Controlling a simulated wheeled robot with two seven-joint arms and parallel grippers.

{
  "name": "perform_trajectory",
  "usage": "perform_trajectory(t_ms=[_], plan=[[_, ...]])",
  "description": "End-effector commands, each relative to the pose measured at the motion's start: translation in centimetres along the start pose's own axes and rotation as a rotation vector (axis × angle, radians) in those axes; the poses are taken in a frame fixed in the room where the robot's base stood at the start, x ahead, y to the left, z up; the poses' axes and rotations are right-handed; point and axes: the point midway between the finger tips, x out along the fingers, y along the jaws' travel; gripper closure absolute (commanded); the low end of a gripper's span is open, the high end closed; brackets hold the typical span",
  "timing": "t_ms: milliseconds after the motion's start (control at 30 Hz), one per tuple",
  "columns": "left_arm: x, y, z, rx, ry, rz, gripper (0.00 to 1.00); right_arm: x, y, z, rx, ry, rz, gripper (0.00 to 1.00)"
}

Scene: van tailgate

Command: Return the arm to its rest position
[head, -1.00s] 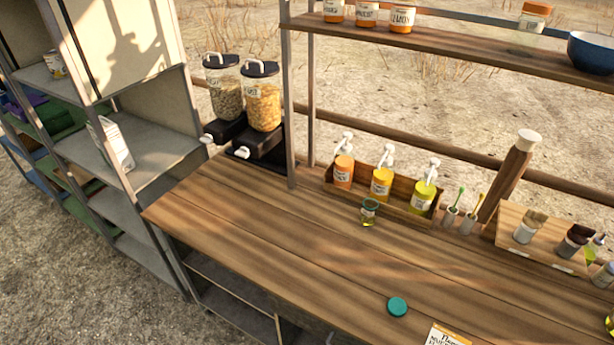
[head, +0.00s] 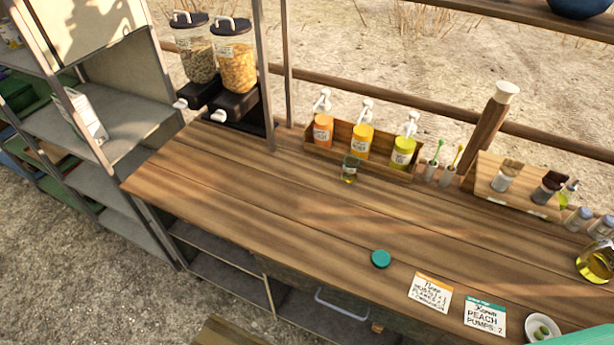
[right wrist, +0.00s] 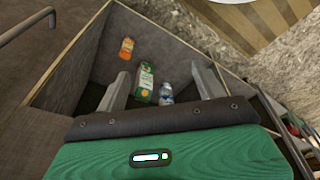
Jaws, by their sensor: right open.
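My right gripper (right wrist: 158,72) shows in the right wrist view, with its two grey fingers spread apart and nothing between them. It points down into an open grey bin (right wrist: 85,62). Inside the bin, beyond the fingers, are an orange bottle (right wrist: 127,48), a green and white carton (right wrist: 144,84) and a clear bottle with a blue label (right wrist: 166,94). All three are apart from the fingers as far as I can see. My left gripper is in neither view. A teal-green piece at the lower right corner of the head view may be part of my arm.
The wooden counter (head: 290,195) holds pump bottles (head: 362,141) in a tray, a small glass cup (head: 349,170), a teal lid (head: 380,259), two cards (head: 430,292) and a white bowl (head: 541,327). Cereal dispensers (head: 233,60) stand back left. The counter's left part is clear.

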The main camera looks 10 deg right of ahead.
Motion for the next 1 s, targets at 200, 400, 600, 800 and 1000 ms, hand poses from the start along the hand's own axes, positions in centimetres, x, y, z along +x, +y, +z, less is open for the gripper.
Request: perform_trajectory(t_ms=[200, 400, 600, 800, 1000], plan=[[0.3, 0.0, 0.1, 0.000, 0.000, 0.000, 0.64, 7.8, -0.4, 6.8, -0.008, -0.044, -0.004, 0.30], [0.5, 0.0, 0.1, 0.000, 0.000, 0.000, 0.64, 12.8, -0.6, 14.0, -0.016, -0.077, -0.007, 0.30], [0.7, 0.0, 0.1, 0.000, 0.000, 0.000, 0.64, 15.2, -0.6, 20.1, -0.023, -0.100, -0.009, 0.30], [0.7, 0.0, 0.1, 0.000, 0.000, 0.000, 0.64, 15.8, -0.6, 22.8, -0.026, -0.110, -0.010, 0.30], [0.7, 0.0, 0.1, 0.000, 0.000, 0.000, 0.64, 15.8, -0.6, 23.0, -0.026, -0.109, -0.010, 0.30]])
